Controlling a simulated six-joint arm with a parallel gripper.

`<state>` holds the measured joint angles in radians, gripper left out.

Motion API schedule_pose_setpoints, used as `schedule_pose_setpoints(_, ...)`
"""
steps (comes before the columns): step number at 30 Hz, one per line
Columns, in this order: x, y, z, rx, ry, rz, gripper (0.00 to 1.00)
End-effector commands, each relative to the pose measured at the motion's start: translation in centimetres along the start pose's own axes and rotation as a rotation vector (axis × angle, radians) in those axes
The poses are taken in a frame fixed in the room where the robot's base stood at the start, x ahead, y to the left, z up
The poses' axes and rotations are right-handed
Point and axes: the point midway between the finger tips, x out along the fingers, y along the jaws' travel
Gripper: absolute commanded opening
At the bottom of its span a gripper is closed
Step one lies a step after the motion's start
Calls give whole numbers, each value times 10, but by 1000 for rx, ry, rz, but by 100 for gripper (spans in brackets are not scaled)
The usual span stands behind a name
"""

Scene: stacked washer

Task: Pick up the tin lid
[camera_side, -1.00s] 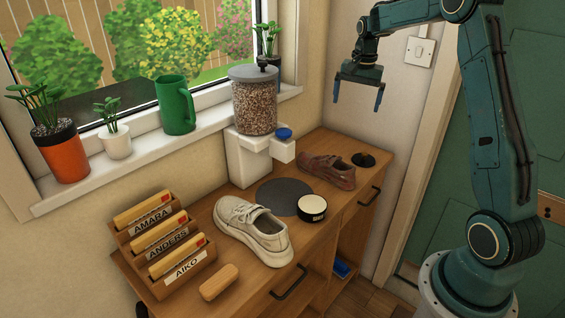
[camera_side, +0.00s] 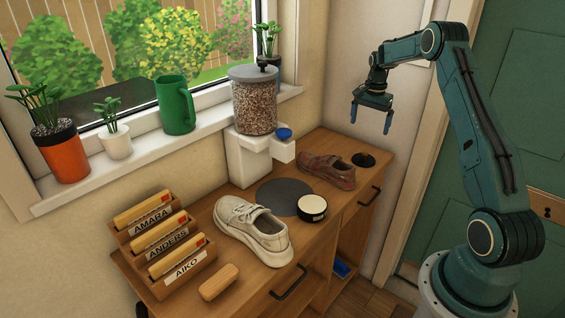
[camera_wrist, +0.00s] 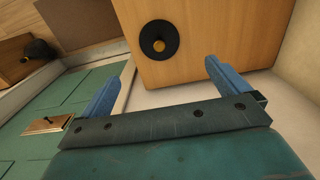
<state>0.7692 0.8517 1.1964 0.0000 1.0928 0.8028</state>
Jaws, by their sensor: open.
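A round tin (camera_side: 312,208) with a pale top and dark, labelled side stands on the wooden cabinet top beside the pale shoe. The pale top looks like its lid, but I cannot make out a seam. It is not visible in the wrist view. My gripper (camera_side: 371,121) is open and empty, pointing down, high above the right end of the cabinet and well apart from the tin. In the wrist view my gripper (camera_wrist: 162,78) shows both blue fingers spread, with a black disc with an amber centre (camera_wrist: 159,38) beyond them.
The pale shoe (camera_side: 253,229) lies left of the tin, a dark grey round mat (camera_side: 280,193) behind it, and a brown shoe (camera_side: 328,170) to the right. A dispenser (camera_side: 254,108) stands behind.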

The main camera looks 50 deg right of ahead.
Motion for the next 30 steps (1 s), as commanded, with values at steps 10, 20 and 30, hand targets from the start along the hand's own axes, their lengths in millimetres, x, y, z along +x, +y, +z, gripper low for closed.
schedule_pose_setpoints(10,50,1,1,-1,-3,3,100)
schedule_pose_setpoints(20,75,0,0,-1,0,0,100)
schedule_pose_setpoints(30,85,1,0,-1,-2,2,100)
